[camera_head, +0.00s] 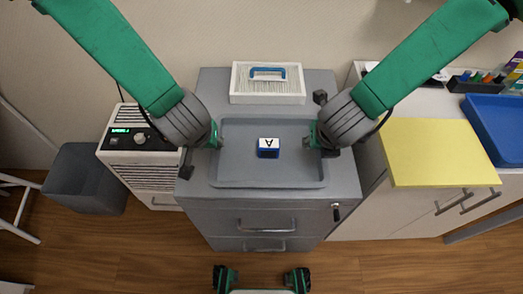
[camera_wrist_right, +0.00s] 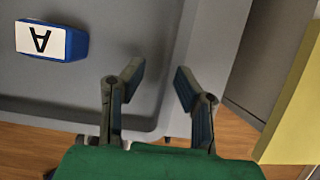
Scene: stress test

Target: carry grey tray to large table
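The grey tray (camera_head: 240,178) lies flat on top of a grey drawer cabinet. A blue block (camera_head: 268,153) with a white face and a letter A sits in it; the block also shows in the right wrist view (camera_wrist_right: 70,45). My left gripper (camera_head: 214,136) is at the tray's left rim; its fingers are too small to judge. My right gripper (camera_head: 312,137) is at the right rim. In the right wrist view my right gripper (camera_wrist_right: 160,85) has its fingers apart, with the tray's edge (camera_wrist_right: 170,60) between them. I cannot tell any large table in these views.
A white box with a blue handle (camera_head: 268,92) stands behind the tray. On the right are a counter with a yellow board (camera_head: 435,150) and a blue bin (camera_head: 500,125). A white unit (camera_head: 140,150) and dark bin (camera_head: 85,180) stand left. Wooden floor shows in front.

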